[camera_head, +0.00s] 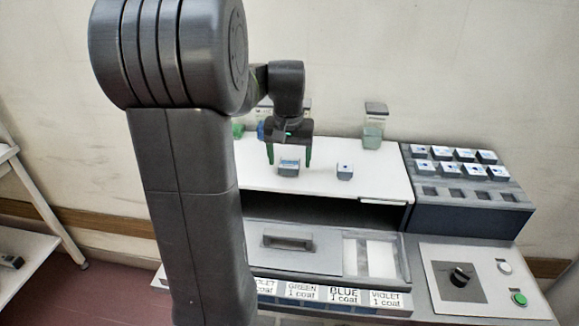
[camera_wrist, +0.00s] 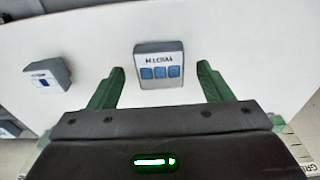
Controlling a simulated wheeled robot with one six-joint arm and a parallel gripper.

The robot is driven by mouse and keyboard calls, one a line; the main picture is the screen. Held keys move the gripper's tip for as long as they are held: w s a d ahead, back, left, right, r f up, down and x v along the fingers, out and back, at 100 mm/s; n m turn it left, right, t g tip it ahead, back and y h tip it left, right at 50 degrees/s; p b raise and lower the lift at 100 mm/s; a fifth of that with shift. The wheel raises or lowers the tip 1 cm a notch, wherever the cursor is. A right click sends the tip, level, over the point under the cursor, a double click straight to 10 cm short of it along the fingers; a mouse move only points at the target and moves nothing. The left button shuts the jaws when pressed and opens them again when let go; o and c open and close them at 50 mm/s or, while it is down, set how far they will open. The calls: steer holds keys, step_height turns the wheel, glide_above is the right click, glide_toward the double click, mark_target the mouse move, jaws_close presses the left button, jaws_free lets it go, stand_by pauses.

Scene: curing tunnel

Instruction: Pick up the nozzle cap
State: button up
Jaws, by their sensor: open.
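My gripper (camera_head: 289,160) is open over the white worktop, pointing down. In the wrist view, its two green fingers (camera_wrist: 161,69) stand apart on either side of a small grey block (camera_wrist: 159,55) with a dark label line and three blue squares. The same block (camera_head: 289,167) shows below the fingers in the head view. I see no contact with it. A second small grey block (camera_head: 344,171) stands on the worktop to the right; in the wrist view, this block (camera_wrist: 46,75) lies at the left with one blue square. I cannot tell which is the nozzle cap.
A clear jar (camera_head: 375,128) stands at the back of the worktop (camera_head: 385,184). A dark rack (camera_head: 465,190) with several small blocks and empty slots is at the right. A control panel (camera_head: 474,284) and a lidded bay (camera_head: 310,248) are in front. The worktop between the second block and its right edge is clear.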

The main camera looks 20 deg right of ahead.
steer(key=shift+f, duration=0.35)
steer(key=c, duration=1.1)
steer(key=shift+r, duration=0.15)
